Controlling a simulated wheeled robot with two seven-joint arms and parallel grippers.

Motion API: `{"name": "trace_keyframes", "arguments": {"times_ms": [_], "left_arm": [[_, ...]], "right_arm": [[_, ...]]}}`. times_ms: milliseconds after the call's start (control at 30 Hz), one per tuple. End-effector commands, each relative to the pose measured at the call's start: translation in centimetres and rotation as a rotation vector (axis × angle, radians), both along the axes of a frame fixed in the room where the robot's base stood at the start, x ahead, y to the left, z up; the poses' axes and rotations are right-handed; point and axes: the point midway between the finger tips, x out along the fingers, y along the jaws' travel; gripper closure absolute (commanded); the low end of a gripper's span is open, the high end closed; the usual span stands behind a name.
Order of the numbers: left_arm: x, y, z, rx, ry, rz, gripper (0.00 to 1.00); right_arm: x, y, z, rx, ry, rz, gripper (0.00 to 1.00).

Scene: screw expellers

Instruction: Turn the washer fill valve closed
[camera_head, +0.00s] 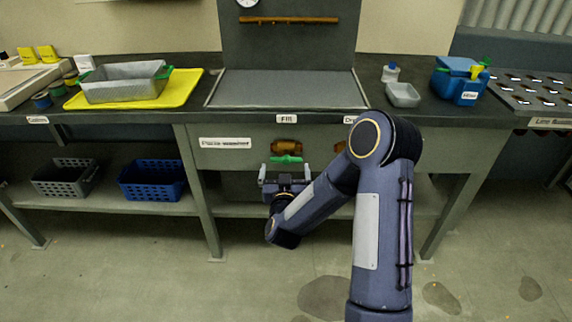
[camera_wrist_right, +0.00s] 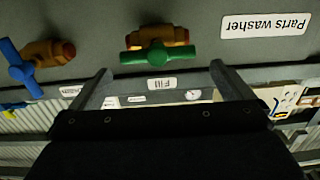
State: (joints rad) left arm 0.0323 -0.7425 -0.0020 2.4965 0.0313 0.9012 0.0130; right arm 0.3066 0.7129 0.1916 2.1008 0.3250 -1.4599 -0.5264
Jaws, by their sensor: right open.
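The fill valve has a brass body (camera_head: 286,147) and a green handle (camera_head: 286,159) on the front panel of the washer (camera_head: 225,158), under the "Fill" label (camera_head: 286,118). In the right wrist view, which is upside down, the green handle (camera_wrist_right: 158,55) lies crosswise in front of its brass body (camera_wrist_right: 160,34). My right gripper (camera_head: 285,172) is open and empty just below the handle. Its two fingers (camera_wrist_right: 160,70) stand wide apart, one to each side of the handle in that picture, and appear not to touch it. My left gripper is out of view.
A second valve with a blue handle (camera_wrist_right: 20,68) sits beside the fill valve; my right arm mostly hides it in the head view. A blue basket (camera_head: 152,181) and grey basket (camera_head: 66,178) stand on the lower shelf. The counter (camera_head: 196,112) overhangs above.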

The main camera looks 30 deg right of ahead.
Motion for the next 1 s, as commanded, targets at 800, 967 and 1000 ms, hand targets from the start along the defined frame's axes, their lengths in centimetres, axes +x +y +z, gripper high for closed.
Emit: {"name": "trace_keyframes", "arguments": {"times_ms": [800,967,1000], "left_arm": [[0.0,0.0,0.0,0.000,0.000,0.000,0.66],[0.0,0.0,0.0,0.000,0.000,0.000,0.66],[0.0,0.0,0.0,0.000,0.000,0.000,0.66]], "right_arm": [[6.5,-4.2,-0.2,-0.010,-0.005,-0.012,0.00],[6.5,-4.2,-0.2,-0.009,-0.006,-0.012,0.08],[6.5,-4.2,-0.2,-0.009,-0.006,-0.012,0.13]]}}
